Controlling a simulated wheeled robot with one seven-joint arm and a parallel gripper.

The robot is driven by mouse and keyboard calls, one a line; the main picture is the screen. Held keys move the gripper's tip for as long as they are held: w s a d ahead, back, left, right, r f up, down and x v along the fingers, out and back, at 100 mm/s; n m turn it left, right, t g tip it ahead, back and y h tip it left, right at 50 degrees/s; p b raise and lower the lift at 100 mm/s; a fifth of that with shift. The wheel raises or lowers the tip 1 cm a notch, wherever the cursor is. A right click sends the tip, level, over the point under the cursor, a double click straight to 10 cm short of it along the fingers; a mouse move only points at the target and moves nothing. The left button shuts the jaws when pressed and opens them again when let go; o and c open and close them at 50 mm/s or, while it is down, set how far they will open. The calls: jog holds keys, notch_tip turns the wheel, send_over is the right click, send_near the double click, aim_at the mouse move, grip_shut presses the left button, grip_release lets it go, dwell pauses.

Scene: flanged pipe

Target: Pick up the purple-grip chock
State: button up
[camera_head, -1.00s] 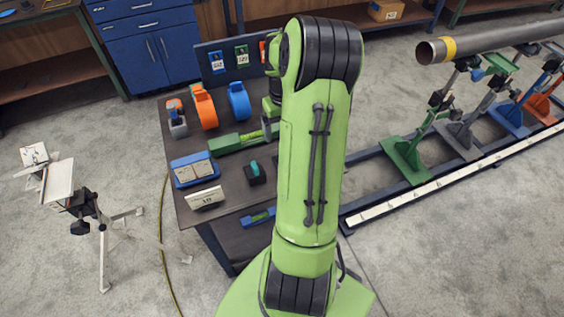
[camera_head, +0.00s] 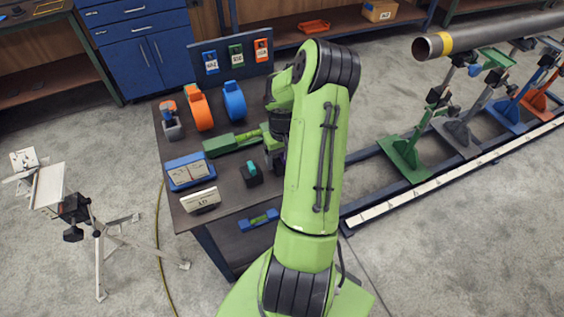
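My green arm reaches over the dark workbench (camera_head: 228,205), and its dark wrist points down behind the raised forearm. My gripper (camera_head: 276,150) is low over the bench, mostly hidden by my arm; whether its fingers are open or shut does not show. A small dark piece with a hint of purple (camera_head: 281,166) shows at the arm's left edge, just under the gripper; it may be the purple-grip chock, but most of it is hidden. A dark chock with a teal grip (camera_head: 251,171) stands just left of it.
A green tool (camera_head: 228,144) lies left of the gripper. Orange (camera_head: 198,108) and blue (camera_head: 234,101) rounded tools stand behind it. A blue tray (camera_head: 190,174) and a white sign (camera_head: 201,200) are at the bench's left. A steel pipe (camera_head: 500,32) rests on stands at right.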

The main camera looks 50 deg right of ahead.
jog(key=c, duration=1)
jog(key=shift+r, duration=0.1)
